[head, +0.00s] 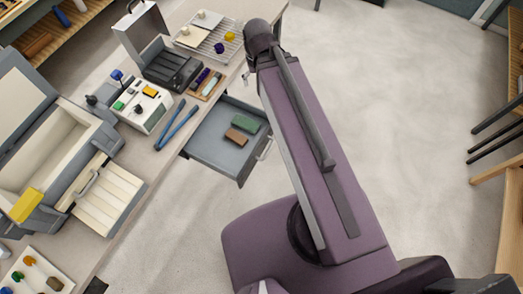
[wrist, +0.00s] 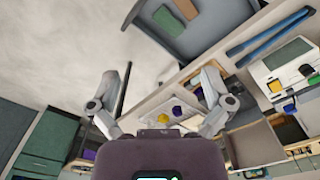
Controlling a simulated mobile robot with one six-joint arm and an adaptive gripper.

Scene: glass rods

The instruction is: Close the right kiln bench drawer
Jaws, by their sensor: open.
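One grey drawer (head: 205,150) stands pulled out from the front edge of the kiln bench (head: 160,165). It holds a green block (head: 245,123) and a brown block (head: 235,136). Its bar handle (head: 265,149) is on the outer front, apart from my arm. In the wrist view the drawer (wrist: 208,38) is at the top, with the green block (wrist: 166,18) in it. My gripper (wrist: 165,78) is open and empty, its fingers spread wide, apart from the drawer. In the head view my gripper is mostly hidden by my arm.
Blue tongs (head: 171,125) lie on the bench beside a white control box (head: 142,106). The kiln (head: 45,140) stands open at the left. A tray rack (head: 210,38) is at the back. The floor (head: 420,60) right of the drawer is clear.

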